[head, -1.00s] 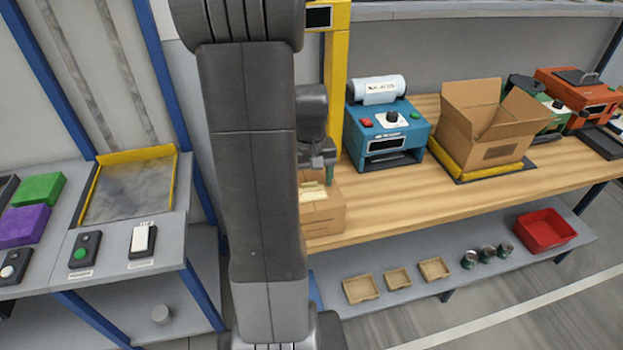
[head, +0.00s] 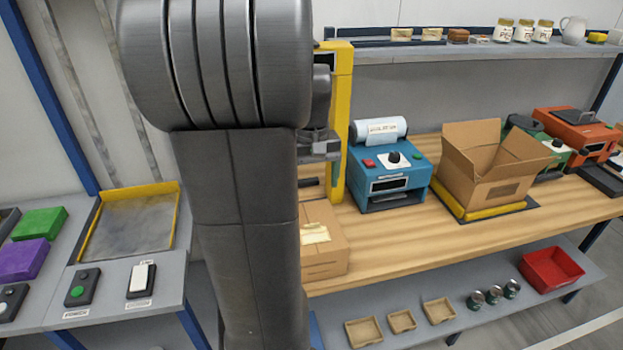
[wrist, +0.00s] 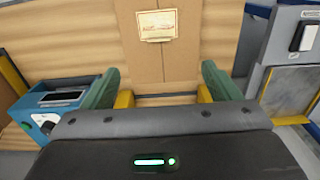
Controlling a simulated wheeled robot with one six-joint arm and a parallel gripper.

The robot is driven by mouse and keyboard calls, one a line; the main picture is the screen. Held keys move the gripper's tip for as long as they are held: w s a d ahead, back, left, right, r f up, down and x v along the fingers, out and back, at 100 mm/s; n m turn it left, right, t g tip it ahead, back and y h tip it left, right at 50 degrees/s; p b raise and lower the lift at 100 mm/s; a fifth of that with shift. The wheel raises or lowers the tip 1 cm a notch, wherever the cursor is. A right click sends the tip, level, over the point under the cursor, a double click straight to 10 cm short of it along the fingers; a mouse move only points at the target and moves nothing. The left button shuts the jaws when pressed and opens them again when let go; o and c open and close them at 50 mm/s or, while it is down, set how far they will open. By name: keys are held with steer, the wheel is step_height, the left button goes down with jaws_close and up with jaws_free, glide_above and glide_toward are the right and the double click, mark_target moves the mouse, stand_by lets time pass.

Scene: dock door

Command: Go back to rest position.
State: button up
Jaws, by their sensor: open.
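My gripper (head: 320,150) is partly hidden behind my arm in the head view. It hangs above a closed cardboard box (head: 328,262) with a pale label, clear of it. In the wrist view my gripper (wrist: 163,88) has its two green fingers wide apart, with nothing held between them. The labelled cardboard box (wrist: 190,50) shows beyond the fingers.
A yellow post (head: 341,120) stands close beside my gripper. A blue label machine (head: 390,170) and an open carton (head: 480,175) stand on the wooden bench (head: 400,245). An upper shelf (head: 450,72) holds jars. A grey side table (head: 110,315) is at left.

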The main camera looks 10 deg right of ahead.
mark_target(311, 229)
stand_by(0.3)
step_height(311, 229, down, 12)
steer(key=shift+p, duration=0.4)
steer(key=shift+f+b, duration=0.35)
